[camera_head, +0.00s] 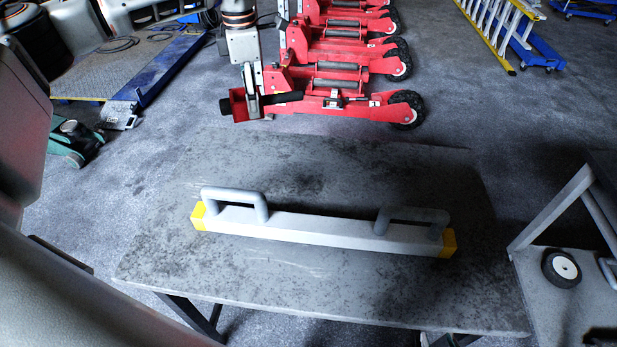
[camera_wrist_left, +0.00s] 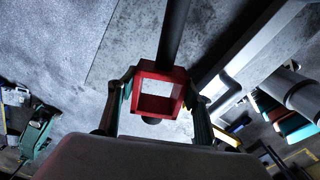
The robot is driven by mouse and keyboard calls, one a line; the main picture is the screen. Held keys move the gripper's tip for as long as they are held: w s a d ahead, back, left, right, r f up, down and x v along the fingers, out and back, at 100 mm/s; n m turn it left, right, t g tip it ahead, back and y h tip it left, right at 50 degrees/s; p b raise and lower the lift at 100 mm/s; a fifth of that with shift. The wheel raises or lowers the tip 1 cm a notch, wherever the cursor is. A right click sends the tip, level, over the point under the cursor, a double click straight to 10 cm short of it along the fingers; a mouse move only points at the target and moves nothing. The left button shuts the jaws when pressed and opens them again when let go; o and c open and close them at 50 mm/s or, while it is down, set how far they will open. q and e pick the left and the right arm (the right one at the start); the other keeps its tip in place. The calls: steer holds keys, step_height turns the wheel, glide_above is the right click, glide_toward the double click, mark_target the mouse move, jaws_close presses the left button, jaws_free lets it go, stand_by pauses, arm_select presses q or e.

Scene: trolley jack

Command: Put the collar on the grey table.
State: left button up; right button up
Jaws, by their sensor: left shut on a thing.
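The collar (camera_head: 238,106) is a small red square frame at the top centre of the head view, beyond the table. In the left wrist view the collar (camera_wrist_left: 158,90) sits between the two fingers. My left gripper (camera_head: 252,106) is shut on it. A black bar (camera_head: 284,98) meets the collar and its end shows on the far side; I cannot tell whether it passes through or behind it. The grey table (camera_head: 330,278) stands in the foreground, apart from the collar. My right gripper is not in view.
A pale bar with yellow ends and two grey handles (camera_head: 320,227) lies across the table; the table's front and back are clear. Red trolley jacks (camera_head: 345,107) stand behind. A trolley with a wheel (camera_head: 562,268) is at right. A blue-edged ramp (camera_head: 160,75) is at left.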

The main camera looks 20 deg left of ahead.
mark_target(262, 168)
arm_select(q)
step_height(262, 168, down, 19)
steer(key=shift+s+f+b, duration=0.1)
steer(key=shift+b, duration=0.35)
steer(key=shift+f, duration=0.1)
steer(key=o, duration=1.6)
steer(key=shift+s, duration=0.1)
step_height(262, 168, up, 12)
steer(key=shift+r, duration=0.1)
